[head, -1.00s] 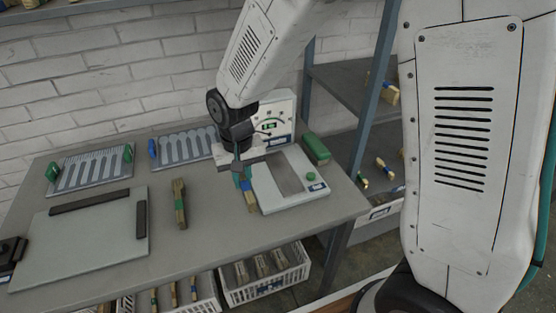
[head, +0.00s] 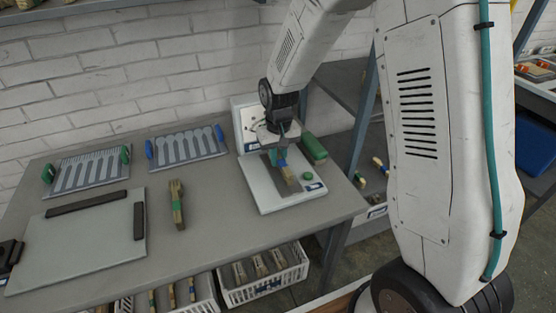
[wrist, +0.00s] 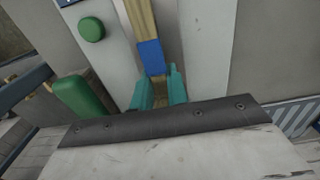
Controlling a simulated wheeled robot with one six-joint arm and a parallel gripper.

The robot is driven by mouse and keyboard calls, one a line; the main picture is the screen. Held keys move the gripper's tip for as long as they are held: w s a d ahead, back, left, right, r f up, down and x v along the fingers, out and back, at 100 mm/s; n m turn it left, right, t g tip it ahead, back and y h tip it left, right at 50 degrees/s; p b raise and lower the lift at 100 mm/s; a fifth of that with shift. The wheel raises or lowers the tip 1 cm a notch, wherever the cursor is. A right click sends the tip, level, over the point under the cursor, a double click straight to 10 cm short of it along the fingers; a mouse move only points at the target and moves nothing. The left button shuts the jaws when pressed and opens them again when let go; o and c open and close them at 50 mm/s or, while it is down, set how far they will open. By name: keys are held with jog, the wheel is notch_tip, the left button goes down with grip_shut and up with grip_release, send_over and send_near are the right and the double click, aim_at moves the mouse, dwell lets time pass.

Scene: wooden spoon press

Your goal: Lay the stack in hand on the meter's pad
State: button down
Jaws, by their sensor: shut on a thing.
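The meter (head: 262,192) is a white box with an upright dial panel at its back, a grey pad and a green button (head: 308,176). My gripper (head: 279,158) is over the pad. In the wrist view its teal fingers (wrist: 157,88) are shut on a wooden stack (wrist: 141,18) with a blue band (wrist: 151,57). The stack also shows in the head view (head: 288,174), over the pad and lined up along it. I cannot tell whether it touches the pad. My wrist hides part of the dial panel.
A green block (head: 314,149) lies just right of the meter. Another stack with a green band (head: 177,203) lies on the table to the left. Two slotted trays (head: 187,147) (head: 88,173) and a grey board (head: 75,243) take up the left side. A shelf post stands at right.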

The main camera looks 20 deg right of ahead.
aim_at(279, 156)
jog(key=shift+f, duration=0.6)
jog(key=shift+f, duration=0.15)
jog(key=c, duration=1.4)
grip_release()
notch_tip(279, 156, up, 11)
jog(key=shift+r, duration=0.15)
jog(key=s+d+r, duration=0.2)
jog(key=s+r, duration=1)
jog(key=s, duration=0.3)
jog(key=shift+t, duration=0.6)
jog(key=s, duration=1)
jog(key=s+d+r, duration=0.1)
jog(key=s, duration=0.4)
